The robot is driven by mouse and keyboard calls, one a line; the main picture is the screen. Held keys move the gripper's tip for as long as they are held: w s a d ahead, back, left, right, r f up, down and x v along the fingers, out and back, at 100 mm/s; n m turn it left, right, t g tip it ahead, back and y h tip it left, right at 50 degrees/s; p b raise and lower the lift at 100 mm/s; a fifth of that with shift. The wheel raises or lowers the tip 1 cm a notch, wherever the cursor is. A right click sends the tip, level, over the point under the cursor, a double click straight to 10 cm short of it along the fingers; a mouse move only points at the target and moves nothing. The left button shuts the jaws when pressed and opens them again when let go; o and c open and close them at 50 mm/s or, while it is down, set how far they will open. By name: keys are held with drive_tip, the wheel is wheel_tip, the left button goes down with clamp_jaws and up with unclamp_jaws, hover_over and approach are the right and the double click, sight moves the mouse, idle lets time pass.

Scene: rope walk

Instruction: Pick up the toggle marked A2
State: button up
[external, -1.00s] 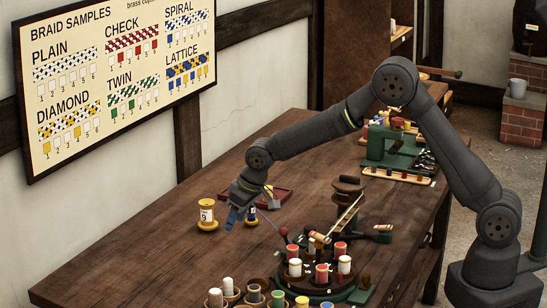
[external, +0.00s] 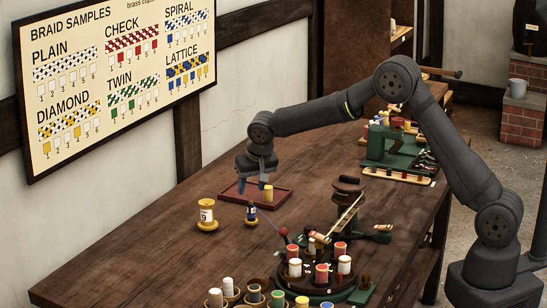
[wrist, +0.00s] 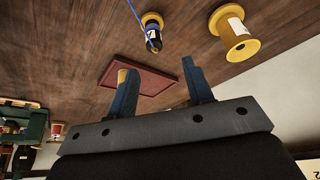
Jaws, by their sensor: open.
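No marking A2 is legible in either view, so I cannot tell for certain which piece is the toggle. A small yellow cylinder (external: 267,194) stands on the dark red tray (external: 240,199); it also shows in the wrist view (wrist: 122,75), partly hidden behind one finger. My gripper (external: 261,184) is open above the tray, its fingertips close to the yellow cylinder. In the wrist view my gripper (wrist: 157,68) has its two fingers apart, with the tray (wrist: 150,82) seen between them and nothing held.
A yellow spool marked 9 (external: 207,214) and a small dark blue bobbin (external: 251,213) with a blue thread stand in front of the tray. A round stand with several red and white bobbins (external: 322,273) is at front right. Bare table (external: 140,250) lies at left.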

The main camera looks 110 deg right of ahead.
sight(251, 204)
drive_tip(key=x, duration=0.3)
drive_tip(key=shift+f, duration=0.1)
drive_tip(key=shift+s+a+f+x, duration=0.1)
drive_tip(key=shift+s+a+x, duration=0.05)
drive_tip(key=shift+x, duration=0.75)
drive_tip(key=shift+s+a+f+x, duration=0.1)
drive_tip(key=shift+s+a+x, duration=0.05)
drive_tip(key=shift+x, duration=0.75)
drive_tip(key=shift+s+a+x, duration=0.1)
drive_tip(key=shift+a+x, duration=0.05)
drive_tip(key=shift+x, duration=0.75)
drive_tip(key=shift+c, duration=0.5)
clamp_jaws()
